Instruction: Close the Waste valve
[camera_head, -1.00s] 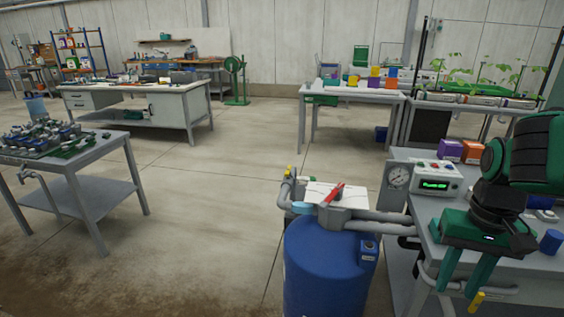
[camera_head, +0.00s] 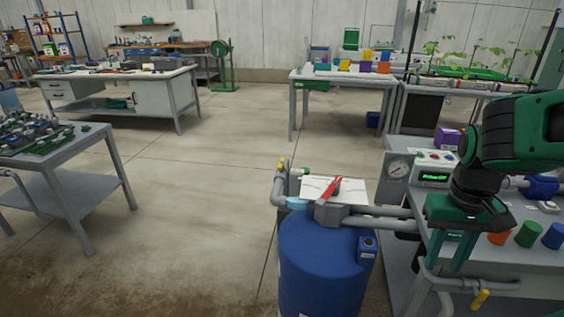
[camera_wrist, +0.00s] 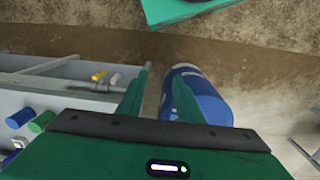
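No readable label shows which valve is Waste. A yellow valve handle (camera_head: 480,299) sits on grey pipe at the front of the right bench; a yellow handle (camera_wrist: 99,75) on a pipe also shows in the wrist view, left of my fingers. A red lever (camera_head: 329,188) lies on a grey fitting above the blue tank (camera_head: 322,270). Another small yellow handle (camera_head: 281,164) is on a pipe behind the tank. My gripper (camera_head: 448,257) is open and empty, pointing down, above and left of the bench-front yellow handle in the head view.
The right bench (camera_head: 535,258) carries a control box with green display (camera_head: 434,177), a gauge (camera_head: 398,169) and coloured cylinders (camera_head: 527,234). Grey pipes (camera_head: 385,218) run between tank and bench. Open floor (camera_head: 200,215) lies left of the tank.

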